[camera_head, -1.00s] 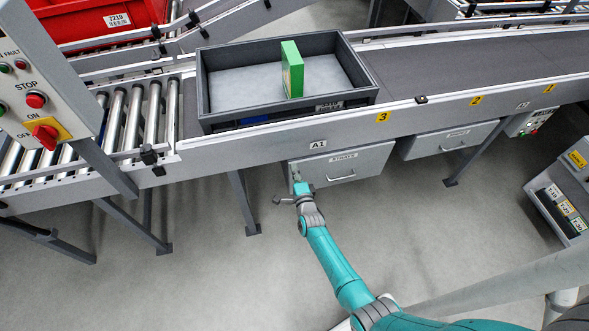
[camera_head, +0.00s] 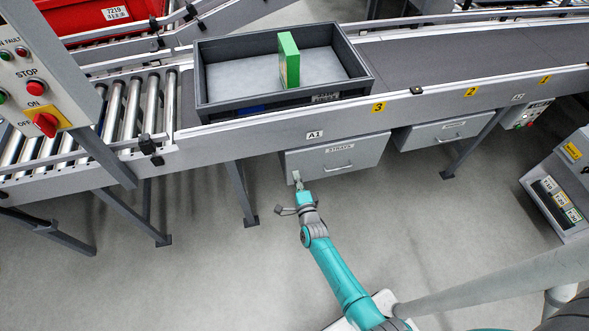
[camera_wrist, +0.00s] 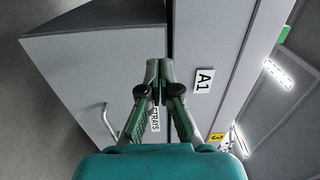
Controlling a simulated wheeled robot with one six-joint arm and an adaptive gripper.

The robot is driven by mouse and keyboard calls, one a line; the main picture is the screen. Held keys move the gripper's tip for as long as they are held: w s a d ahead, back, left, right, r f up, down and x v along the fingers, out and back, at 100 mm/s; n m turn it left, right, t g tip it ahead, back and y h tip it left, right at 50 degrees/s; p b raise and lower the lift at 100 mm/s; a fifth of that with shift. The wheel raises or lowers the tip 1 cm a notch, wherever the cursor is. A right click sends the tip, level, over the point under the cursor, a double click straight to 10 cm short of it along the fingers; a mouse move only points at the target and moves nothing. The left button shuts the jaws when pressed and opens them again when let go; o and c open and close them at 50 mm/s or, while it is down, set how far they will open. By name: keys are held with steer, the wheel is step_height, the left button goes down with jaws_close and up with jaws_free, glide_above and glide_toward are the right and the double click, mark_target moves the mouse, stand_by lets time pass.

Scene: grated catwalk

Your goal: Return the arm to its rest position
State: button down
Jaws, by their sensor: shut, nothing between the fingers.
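My gripper (camera_head: 297,178) is in front of the left side of the drawer labelled STRAYS (camera_head: 345,158), under the conveyor, with my teal arm reaching to it from the lower right. In the wrist view my gripper (camera_wrist: 160,68) has its fingertips together with nothing between them. The drawer front (camera_wrist: 100,75) with its handle lies beyond the fingers there, and the A1 label (camera_wrist: 205,80) is to their right. I cannot tell whether the fingertips touch the drawer. The drawer looks shut.
A grey tray (camera_head: 203,85) with a green box (camera_head: 288,60) stands on the conveyor (camera_head: 440,70). A control panel (camera_head: 40,75) is at the left, a second drawer (camera_head: 445,133) at the right, and a grey cabinet (camera_head: 565,195) at the far right. The floor (camera_head: 180,280) is clear at lower left.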

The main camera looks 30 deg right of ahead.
steer(key=v, duration=0.6)
steer(key=s+a+r+n+y, duration=0.1)
steer(key=s+a+r+n, duration=0.2)
steer(key=s, duration=0.5)
steer(key=s+a+r+n+y, duration=0.15)
steer(key=s+n, duration=0.25)
steer(key=s, duration=0.4)
steer(key=s+a+r+n+y, duration=0.1)
steer(key=s+a+r+n, duration=0.2)
steer(key=s, duration=0.6)
steer(key=s+r+n+g, duration=0.1)
steer(key=s+r+n, duration=0.4)
steer(key=r, duration=0.5)
steer(key=s+a+r+n+g+y, duration=0.1)
steer(key=s+r+n, duration=0.5)
steer(key=s+r, duration=0.3)
steer(key=shift+s+a+r+g, duration=0.2)
steer(key=shift+a+r+g, duration=0.1)
steer(key=shift+r, duration=0.2)
steer(key=shift+d+y, duration=0.1)
steer(key=shift+y, duration=0.15)
